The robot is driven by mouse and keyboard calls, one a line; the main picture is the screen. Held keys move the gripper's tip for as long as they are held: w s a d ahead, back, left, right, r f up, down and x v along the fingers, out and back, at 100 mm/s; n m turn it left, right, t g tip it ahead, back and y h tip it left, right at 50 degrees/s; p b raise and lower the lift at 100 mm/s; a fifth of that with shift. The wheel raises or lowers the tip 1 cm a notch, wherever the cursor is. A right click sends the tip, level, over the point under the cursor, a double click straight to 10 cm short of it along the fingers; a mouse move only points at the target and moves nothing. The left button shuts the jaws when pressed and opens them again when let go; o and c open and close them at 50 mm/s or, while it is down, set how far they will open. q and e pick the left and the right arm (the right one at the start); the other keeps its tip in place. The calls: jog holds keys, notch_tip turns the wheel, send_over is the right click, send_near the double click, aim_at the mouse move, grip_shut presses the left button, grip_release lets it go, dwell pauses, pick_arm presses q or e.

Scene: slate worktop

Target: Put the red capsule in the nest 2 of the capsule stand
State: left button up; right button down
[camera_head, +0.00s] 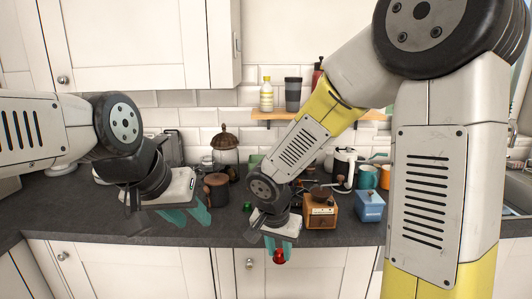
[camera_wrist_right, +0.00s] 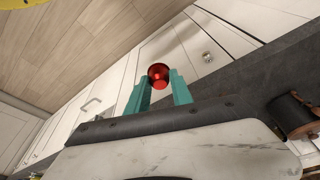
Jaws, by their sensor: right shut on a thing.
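The red capsule (camera_head: 279,257) is between the teal fingertips of my right gripper (camera_head: 279,248), in front of the worktop's front edge. In the right wrist view, the capsule (camera_wrist_right: 158,75) sits at the ends of the shut fingers (camera_wrist_right: 158,90). My left gripper (camera_head: 192,217) hangs near the front edge at the left, its fingers apart and nothing visible between them. I cannot make out the capsule stand or its nests; the right gripper and wrist hide part of the worktop. A small green thing (camera_head: 248,207) shows just left of the right wrist.
A brown canister (camera_head: 216,190) stands behind the left gripper. Cups and jars line the back. The slate worktop (camera_head: 80,205) is clear at the left.

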jog(key=shift+s+d+f, duration=0.1)
jog(key=shift+s, duration=0.2)
jog(key=w+d+f+n+y, duration=0.1)
jog(key=w+d+f+n, duration=0.3)
jog(key=w+d+f, duration=0.4)
jog(key=d+f, duration=0.1)
jog(key=d, duration=0.3)
jog(key=shift+w+f, duration=0.25)
jog(key=shift+f, duration=0.15)
